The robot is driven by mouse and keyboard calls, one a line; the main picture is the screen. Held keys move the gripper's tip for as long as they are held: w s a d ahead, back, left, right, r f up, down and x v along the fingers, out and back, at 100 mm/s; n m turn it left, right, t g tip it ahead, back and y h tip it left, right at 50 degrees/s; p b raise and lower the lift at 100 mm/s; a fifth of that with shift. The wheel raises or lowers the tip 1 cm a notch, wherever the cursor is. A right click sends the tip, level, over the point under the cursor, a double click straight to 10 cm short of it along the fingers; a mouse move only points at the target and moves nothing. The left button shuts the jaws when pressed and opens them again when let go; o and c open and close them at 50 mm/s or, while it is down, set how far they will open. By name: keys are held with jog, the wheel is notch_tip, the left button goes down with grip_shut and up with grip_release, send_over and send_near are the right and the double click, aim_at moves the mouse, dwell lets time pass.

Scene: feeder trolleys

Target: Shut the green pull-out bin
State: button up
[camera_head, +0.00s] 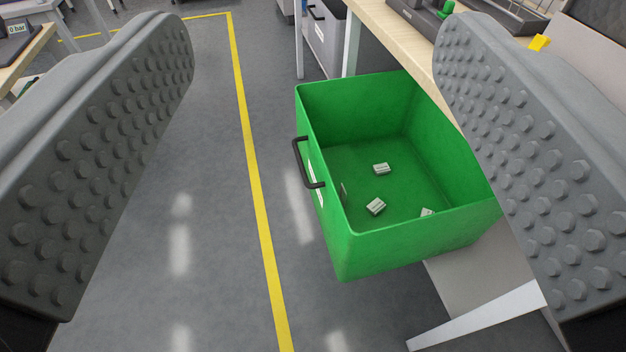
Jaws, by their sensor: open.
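The green pull-out bin (385,245) stands pulled out from under a light wooden bench top, right of centre in the view. Its black handle (309,163) is on the left-facing front wall, beside a white label. Several small pale parts lie on its floor. My gripper (315,50) is open, with one grey studded finger at the left and one at the right. Nothing is between the fingers close up. The right finger hides part of the bin's right side and the bench. The bin appears beyond the fingers, and I see no contact with it.
A grey bin (328,38) with a dark handle sits under the bench farther back. A bench leg (351,45) stands behind the green bin. A yellow floor line (254,170) runs along open grey floor left of the bin. Another table (25,55) is at the far left.

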jog(key=shift+w+f, duration=0.1)
jog(key=c, duration=0.3)
jog(key=w+f+g, duration=0.1)
jog(key=w+f, duration=0.1)
jog(key=w+a+f+n+g, duration=0.1)
jog(key=w+f, duration=0.1)
jog(key=shift+f+n, duration=0.15)
jog(key=shift+n, duration=0.15)
grip_shut()
jog(key=n+g+h, duration=1.1)
jog(key=n+h, duration=0.6)
jog(key=n, duration=0.2)
send_near(332, 191)
jog(key=x, duration=0.6)
jog(key=shift+d, duration=0.45)
